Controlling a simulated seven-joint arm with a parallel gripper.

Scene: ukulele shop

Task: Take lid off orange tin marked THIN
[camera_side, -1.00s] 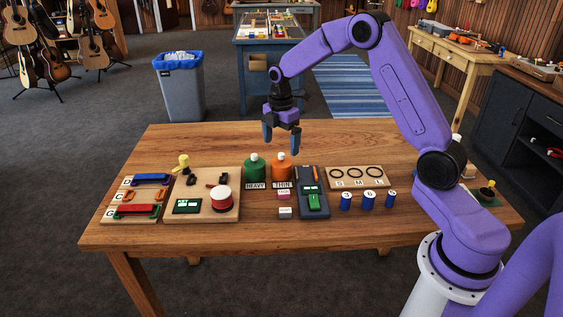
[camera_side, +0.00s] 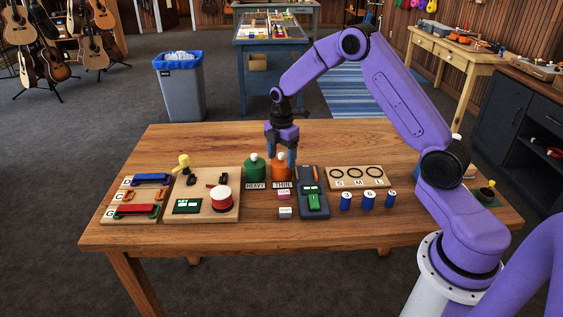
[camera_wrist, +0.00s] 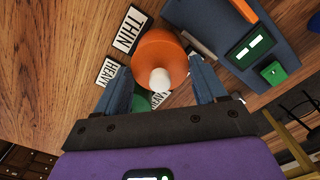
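The orange tin (camera_side: 282,174) stands on the wooden table with a THIN label (camera_side: 283,185) in front of it and a pale knob on top. My gripper (camera_side: 281,155) is pointed down at the orange tin, one finger to each side of its top. In the wrist view, the orange lid (camera_wrist: 160,52) and its white knob (camera_wrist: 160,79) show between my two blue fingers (camera_wrist: 161,86), with gaps on both sides. My gripper is open and empty. I cannot tell how far the fingertips reach below the lid.
The green tin (camera_side: 254,173), marked HEAVY, stands close on the left. A dark device (camera_side: 313,201) with a green part lies close on the right. Small pink and white blocks (camera_side: 285,212) sit in front. The table behind the tins (camera_side: 210,145) is clear.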

